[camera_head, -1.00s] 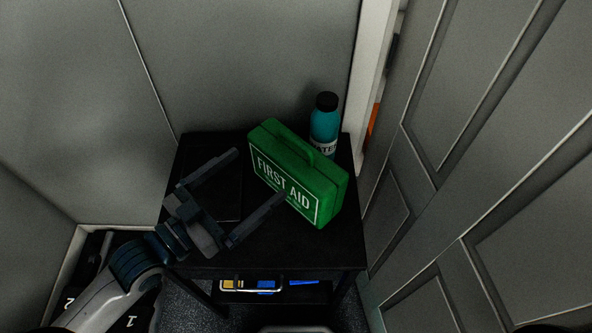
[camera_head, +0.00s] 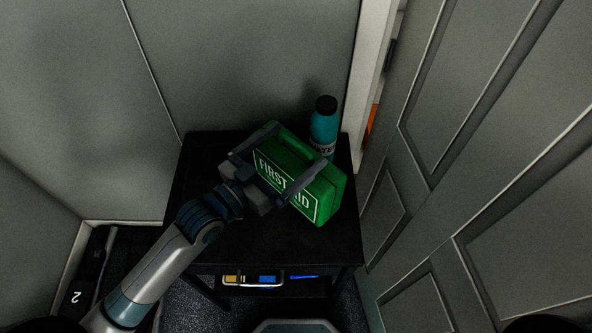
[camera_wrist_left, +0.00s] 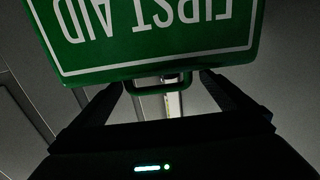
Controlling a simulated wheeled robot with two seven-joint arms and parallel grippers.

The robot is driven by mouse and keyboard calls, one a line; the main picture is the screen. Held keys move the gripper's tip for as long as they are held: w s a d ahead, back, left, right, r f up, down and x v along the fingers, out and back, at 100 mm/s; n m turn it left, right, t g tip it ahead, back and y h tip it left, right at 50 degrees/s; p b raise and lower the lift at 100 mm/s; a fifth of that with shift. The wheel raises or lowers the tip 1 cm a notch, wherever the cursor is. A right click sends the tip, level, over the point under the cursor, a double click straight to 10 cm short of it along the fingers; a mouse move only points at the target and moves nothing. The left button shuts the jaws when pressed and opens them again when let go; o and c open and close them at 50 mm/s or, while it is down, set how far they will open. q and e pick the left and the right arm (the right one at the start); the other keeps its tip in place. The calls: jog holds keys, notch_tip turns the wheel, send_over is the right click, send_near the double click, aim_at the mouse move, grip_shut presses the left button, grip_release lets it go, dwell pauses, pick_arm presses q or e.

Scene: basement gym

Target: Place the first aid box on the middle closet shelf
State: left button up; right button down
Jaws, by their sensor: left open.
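The green first aid box (camera_head: 328,198) stands on a small black table (camera_head: 290,248), its white-lettered face turned toward me. My left gripper (camera_head: 294,149) is open, with its two fingers reaching over the box, one on either side of its middle. In the left wrist view the box (camera_wrist_left: 150,60) appears upside down, and its handle (camera_wrist_left: 160,87) lies between the open fingertips (camera_wrist_left: 165,84). I cannot tell whether the fingers touch the box. My right gripper is out of view. No closet shelf can be made out.
A teal water bottle (camera_head: 324,128) stands close behind the box, near the right finger. A grey panelled door (camera_head: 500,150) rises to the right and a grey wall (camera_head: 240,60) behind. Coloured items (camera_head: 255,281) lie on the table's lower level.

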aim_at(308, 144)
pick_arm(q)
jog(key=shift+w+d+p, duration=0.45)
jog(key=shift+w+d, duration=0.05)
jog(key=shift+f+p+x, duration=0.2)
jog(key=shift+p+x, duration=0.15)
jog(key=shift+x, duration=0.6)
jog(key=shift+f+p+x, duration=0.2)
jog(key=shift+p+x, duration=0.15)
jog(key=shift+x, duration=0.55)
jog(key=shift+d, duration=0.1)
jog(key=shift+s, duration=0.1)
jog(key=shift+r, duration=0.1)
jog(key=c, duration=2.1)
